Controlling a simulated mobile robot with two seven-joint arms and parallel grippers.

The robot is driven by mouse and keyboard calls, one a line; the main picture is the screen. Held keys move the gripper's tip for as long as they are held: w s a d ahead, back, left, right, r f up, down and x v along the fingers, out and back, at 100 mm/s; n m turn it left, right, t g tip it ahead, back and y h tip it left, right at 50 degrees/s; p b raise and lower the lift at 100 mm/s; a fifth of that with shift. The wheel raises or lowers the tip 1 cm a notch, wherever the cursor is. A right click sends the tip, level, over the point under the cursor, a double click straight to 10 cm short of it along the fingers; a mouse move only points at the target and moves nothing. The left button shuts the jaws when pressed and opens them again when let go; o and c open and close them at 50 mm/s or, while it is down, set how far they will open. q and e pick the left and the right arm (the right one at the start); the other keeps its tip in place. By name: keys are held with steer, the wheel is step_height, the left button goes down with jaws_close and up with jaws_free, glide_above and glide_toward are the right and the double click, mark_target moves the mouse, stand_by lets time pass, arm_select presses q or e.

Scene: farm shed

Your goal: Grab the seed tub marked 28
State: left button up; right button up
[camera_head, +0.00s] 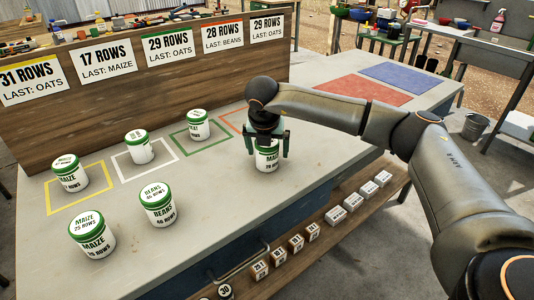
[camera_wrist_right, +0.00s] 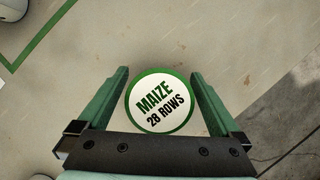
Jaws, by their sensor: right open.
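The seed tub marked 28 (camera_head: 267,160) stands upright on the bench, white with a green-rimmed lid. In the right wrist view its lid reads "MAIZE 28 ROWS" (camera_wrist_right: 160,101). My right gripper (camera_head: 267,147) is over this tub, pointing down. Its green fingers (camera_wrist_right: 160,76) are open, one on each side of the lid, with a visible gap to the lid on each side. The arm and gripper hide part of the tub's top in the head view. My left gripper is not in view.
Other tubs stand to the left, including a beans tub (camera_head: 158,206) and a maize tub (camera_head: 92,237). A wooden board (camera_head: 150,85) with row signs rises behind. Small boxes (camera_head: 337,215) sit on a lower shelf. Bare bench lies around the marked tub.

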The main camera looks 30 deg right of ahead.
steer(key=shift+c, duration=0.2)
steer(key=c, duration=1.4)
steer(key=shift+o, duration=0.2)
